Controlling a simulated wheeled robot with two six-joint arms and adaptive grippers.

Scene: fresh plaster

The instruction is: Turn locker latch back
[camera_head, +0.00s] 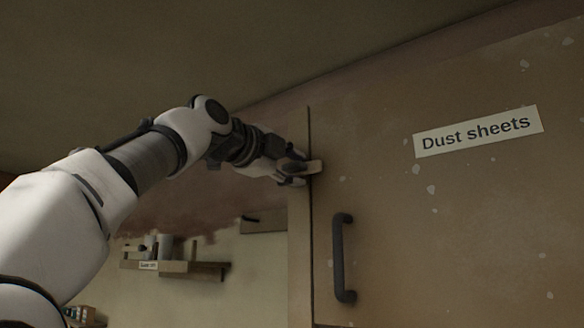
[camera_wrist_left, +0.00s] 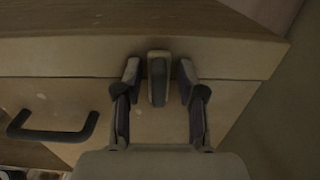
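The locker latch (camera_head: 314,167) is a small pale tan bar at the upper left edge of the locker door (camera_head: 450,220). It lies roughly level across the seam between the door and the frame post (camera_head: 300,240). My left gripper (camera_head: 292,172) reaches it from the left, and its fingers partly hide the latch. In the left wrist view, the latch (camera_wrist_left: 158,80) stands between the two dark fingertips of my left gripper (camera_wrist_left: 159,84). A narrow gap shows on each side, so the fingers are open around it. My right gripper is not in view.
A dark door handle (camera_head: 341,258) sits below the latch and shows in the left wrist view (camera_wrist_left: 52,128). A "Dust sheets" label (camera_head: 478,131) is on the door. A wall shelf (camera_head: 175,266) with small items is behind, at lower left.

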